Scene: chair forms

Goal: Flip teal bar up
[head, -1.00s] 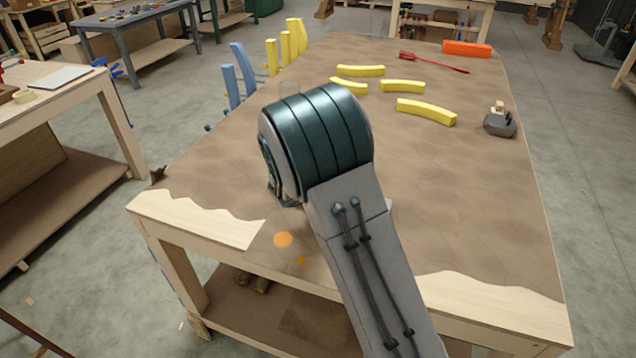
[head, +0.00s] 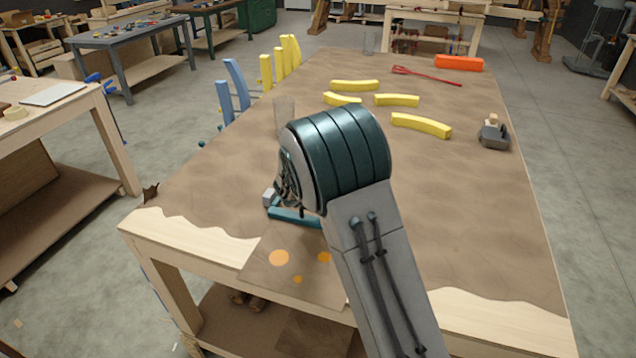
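A teal bar (head: 295,217) lies on the brown table covering near the front edge. Its right end is hidden behind my arm. A small pale grey block (head: 269,197) is at its left end; I cannot tell whether it is a separate thing. My large dark teal wrist joint and grey arm link fill the middle of the view. Some dark parts of my gripper (head: 287,184) show at the left side of the wrist, just above the bar. The fingertips are hidden, so I cannot see whether they are open or touch the bar.
Several yellow curved bars (head: 421,125) lie farther back on the table. Blue and yellow upright pieces (head: 236,82) line the left edge. A hand plane (head: 493,134), a red tool (head: 426,75) and an orange block (head: 459,63) are at the right and back.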

